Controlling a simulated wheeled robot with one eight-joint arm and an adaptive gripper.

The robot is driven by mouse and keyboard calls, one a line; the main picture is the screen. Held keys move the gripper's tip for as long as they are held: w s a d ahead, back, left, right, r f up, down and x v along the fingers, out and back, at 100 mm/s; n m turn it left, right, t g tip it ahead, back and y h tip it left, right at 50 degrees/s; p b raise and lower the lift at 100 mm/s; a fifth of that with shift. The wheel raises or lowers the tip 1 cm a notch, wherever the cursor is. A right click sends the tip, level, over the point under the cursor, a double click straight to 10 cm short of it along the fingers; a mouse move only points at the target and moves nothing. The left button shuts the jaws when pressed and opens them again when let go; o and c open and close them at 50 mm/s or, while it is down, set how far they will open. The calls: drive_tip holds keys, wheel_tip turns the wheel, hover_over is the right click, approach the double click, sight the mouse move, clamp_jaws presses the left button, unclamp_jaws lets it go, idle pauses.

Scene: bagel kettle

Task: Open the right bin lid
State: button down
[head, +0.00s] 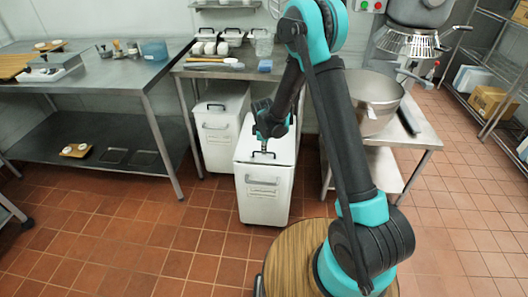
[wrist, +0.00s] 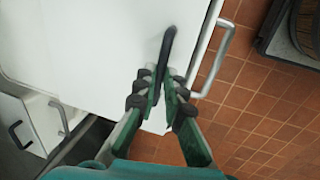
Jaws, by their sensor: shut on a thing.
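The right bin (head: 263,200) is a white box with a metal bar handle on its front. Its white lid (head: 283,150) lies flat and looks closed; the lid also fills much of the wrist view (wrist: 90,50). A black lid handle (wrist: 168,45) stands near the lid's front edge. My gripper (wrist: 160,82) is shut on this handle, with one finger on each side. In the head view my gripper (head: 264,146) points down over the front of the lid, and its fingertips are small there.
The left bin (head: 218,145) stands close beside, left and behind, with its lid down. A steel table (head: 90,85) is at left. A table with a large mixing bowl (head: 375,98) is at right. Tiled floor (head: 195,240) in front is clear.

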drive_tip(key=w, duration=1.6)
drive_tip(key=shift+w+d, duration=0.3)
drive_tip(key=shift+w, duration=0.1)
drive_tip(key=c, duration=1.6)
unclamp_jaws()
wheel_tip(320, 180, up, 12)
drive_tip(key=s, duration=0.2)
drive_tip(key=shift+s, duration=0.2)
